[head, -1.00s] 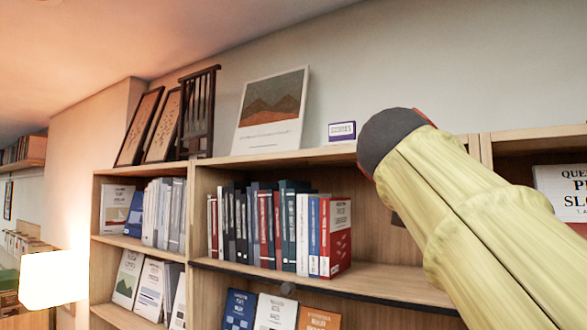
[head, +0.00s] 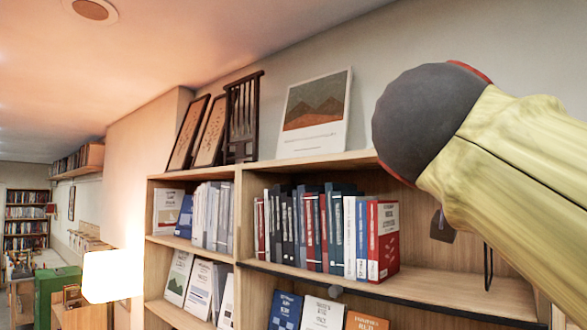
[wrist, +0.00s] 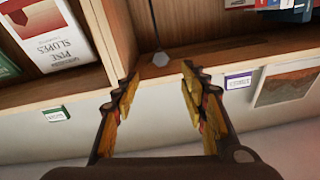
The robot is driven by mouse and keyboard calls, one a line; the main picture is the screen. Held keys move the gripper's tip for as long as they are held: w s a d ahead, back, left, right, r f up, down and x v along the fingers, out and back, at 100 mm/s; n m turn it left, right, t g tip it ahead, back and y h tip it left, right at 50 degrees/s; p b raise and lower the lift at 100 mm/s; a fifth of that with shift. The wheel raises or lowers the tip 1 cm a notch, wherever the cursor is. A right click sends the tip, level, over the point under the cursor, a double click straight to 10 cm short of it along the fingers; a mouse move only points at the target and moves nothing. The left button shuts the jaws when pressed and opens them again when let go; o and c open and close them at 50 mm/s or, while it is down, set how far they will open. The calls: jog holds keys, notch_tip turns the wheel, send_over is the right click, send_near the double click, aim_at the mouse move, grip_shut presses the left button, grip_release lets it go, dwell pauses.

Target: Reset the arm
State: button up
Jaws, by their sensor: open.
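My arm in its pale yellow sleeve, with a dark grey rounded joint, is raised across the right of the head view, in front of the bookcase (head: 455,290). My gripper (wrist: 158,72) shows in the wrist view. Its two yellow and dark fingers are spread apart with nothing between them. They point toward the edge of a wooden shelf (wrist: 205,55). The gripper's fingers cannot be made out in the head view.
A row of books (head: 320,230) fills part of the upper shelf. A mountain picture (head: 315,112) and dark frames (head: 205,135) lean on top. A glowing white lamp (head: 113,276) stands at left.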

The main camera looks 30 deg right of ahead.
jog(key=shift+a, duration=0.1)
dwell(0.6)
jog(key=w+a+f+n+t+y, duration=0.1)
jog(key=w+a+f+n+y, duration=0.25)
jog(key=f, duration=0.55)
jog(key=w+a+f+n+t+y, duration=0.1)
jog(key=w+f+n+y, duration=0.1)
jog(key=w+f+n, duration=0.45)
jog(key=w+a+f+n+y+b, duration=0.1)
jog(key=a+f+y, duration=0.15)
jog(key=f, duration=0.65)
jog(key=w+a+f+n+y+b, duration=0.15)
jog(key=a+f, duration=0.25)
jog(key=f, duration=0.5)
jog(key=s+a+f+g+y+b, duration=0.1)
jog(key=a+f, duration=0.4)
jog(key=f, duration=0.8)
jog(key=s+a+f+n+g+y+b, duration=0.1)
jog(key=s+a+f+y+b, duration=0.2)
jog(key=f, duration=1.1)
jog(key=s+a+f+n+g+y+b, duration=0.1)
jog(key=s+a+f+y+b, duration=0.2)
jog(key=f, duration=1.1)
jog(key=s+a+b, duration=0.3)
jog(key=b, duration=0.1)
jog(key=shift+a+g, duration=0.4)
jog(key=shift+d+r+n, duration=0.1)
jog(key=shift+r+n, duration=0.05)
jog(key=shift+n, duration=0.1)
jog(key=shift+c, duration=1.1)
